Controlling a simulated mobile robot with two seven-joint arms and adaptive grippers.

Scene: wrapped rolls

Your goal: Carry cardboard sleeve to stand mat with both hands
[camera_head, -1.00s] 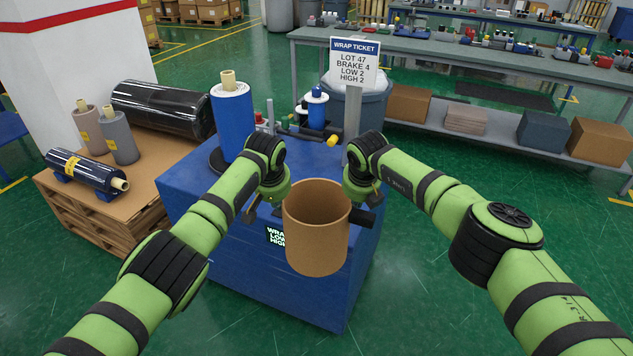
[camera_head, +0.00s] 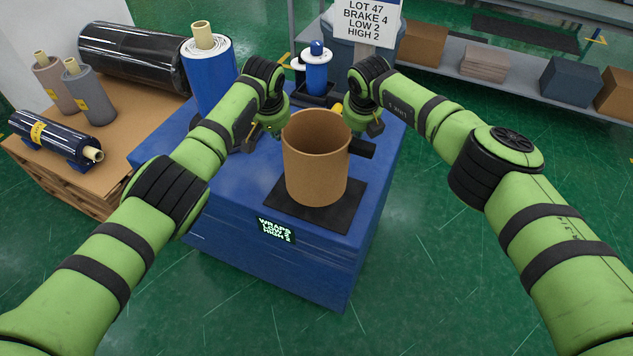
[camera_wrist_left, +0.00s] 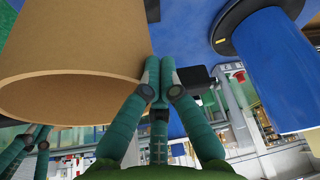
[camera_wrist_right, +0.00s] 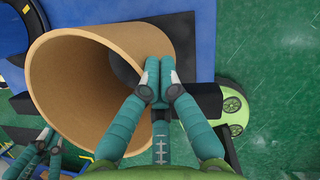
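The cardboard sleeve (camera_head: 316,172) is a brown, open-topped tube. It is upright over the black stand mat (camera_head: 342,208) on the blue machine top; I cannot tell whether its bottom touches the mat. My left gripper (camera_head: 281,124) is at the sleeve's left rim and my right gripper (camera_head: 351,122) at its right rim. The left wrist view shows closed fingers (camera_wrist_left: 160,82) at the edge of the sleeve (camera_wrist_left: 75,60). The right wrist view shows closed fingers (camera_wrist_right: 158,82) over the rim of the sleeve (camera_wrist_right: 105,105). The exact finger contact is partly hidden.
A blue wrapped roll (camera_head: 208,80) stands behind my left arm, and a small blue spool (camera_head: 317,68) behind the sleeve. A sign (camera_head: 367,20) stands at the back. A pallet with rolls (camera_head: 135,135) is at the left. The machine top left of the mat is clear.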

